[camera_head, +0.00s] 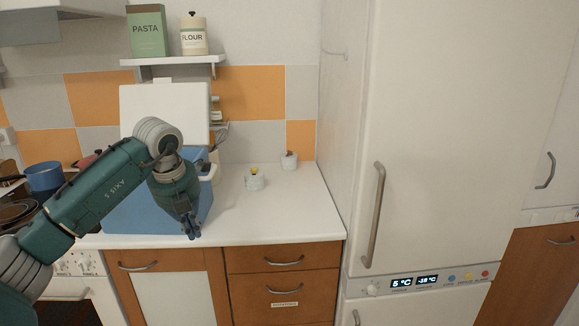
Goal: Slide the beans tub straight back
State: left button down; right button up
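I cannot make out a tub labelled beans. My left arm comes in from the left, and its gripper (191,228) points down in front of the blue box (125,215), near the counter's front edge. Its fingers look close together, but they are too small to tell whether they are open or shut. My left arm and gripper hide much of the box and the counter behind them. My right gripper is not in view.
A shelf (170,61) holds a pasta box (147,32) and flour tin (193,37). A tall fridge (450,130) bounds the right.

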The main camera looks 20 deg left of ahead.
aim_at(288, 163)
jog(key=i, duration=2)
